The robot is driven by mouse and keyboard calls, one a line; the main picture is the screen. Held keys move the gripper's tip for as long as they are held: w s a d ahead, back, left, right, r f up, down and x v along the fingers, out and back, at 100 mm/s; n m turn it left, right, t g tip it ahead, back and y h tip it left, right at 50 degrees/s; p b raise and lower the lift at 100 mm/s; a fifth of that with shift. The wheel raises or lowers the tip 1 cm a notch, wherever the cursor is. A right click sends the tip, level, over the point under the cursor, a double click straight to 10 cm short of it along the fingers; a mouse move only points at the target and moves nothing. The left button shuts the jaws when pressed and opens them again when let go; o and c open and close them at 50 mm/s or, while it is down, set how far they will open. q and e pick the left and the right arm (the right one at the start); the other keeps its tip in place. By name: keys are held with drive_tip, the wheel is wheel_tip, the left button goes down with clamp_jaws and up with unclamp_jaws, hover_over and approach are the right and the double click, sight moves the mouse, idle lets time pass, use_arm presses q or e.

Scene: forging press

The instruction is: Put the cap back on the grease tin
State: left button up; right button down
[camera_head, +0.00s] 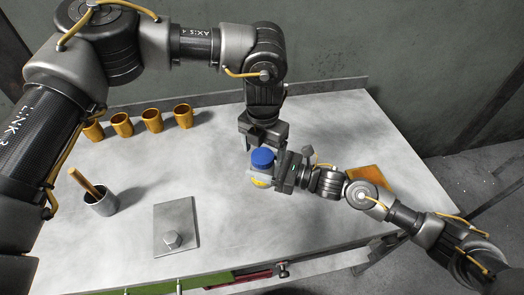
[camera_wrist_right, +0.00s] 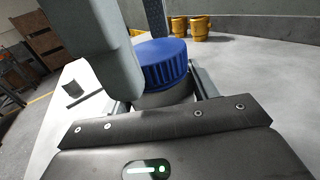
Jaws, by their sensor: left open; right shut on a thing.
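The grease tin (camera_head: 259,181) is a short grey tin with a yellow label, near the middle of the table in the head view. The ribbed blue cap (camera_head: 263,157) sits on top of it; I cannot tell whether it is fully seated. My right gripper (camera_head: 271,174) is shut on the tin from the right. The wrist view shows the cap (camera_wrist_right: 161,62) above the grey tin body (camera_wrist_right: 164,97) between its fingers. My left gripper (camera_head: 262,142) is open, pointing down just behind and above the cap. A large grey part hides the cap's left side in the wrist view.
Several orange cups (camera_head: 152,120) stand at the back left. A grey pot (camera_head: 101,203) holds a wooden-handled tool. A metal plate (camera_head: 177,226) with a hex bolt lies front left. An orange-brown block (camera_head: 368,178) lies at the right. Table between plate and tin is clear.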

use_arm(q)
wheel_tip(320, 180, up, 11)
idle(0.4)
drive_tip(key=shift+a, duration=0.1)
use_arm(e)
drive_tip(key=shift+c, duration=1.6)
unclamp_jaws()
drive_tip(key=b+v, duration=0.2)
drive_tip(key=v, duration=0.7)
drive_tip(key=shift+d+f+b, duration=0.1)
drive_tip(key=shift+d+b, duration=0.05)
drive_tip(key=shift+b, duration=0.2)
use_arm(q)
drive_tip(key=shift+f, duration=1.45)
use_arm(e)
drive_tip(key=shift+v, duration=0.75)
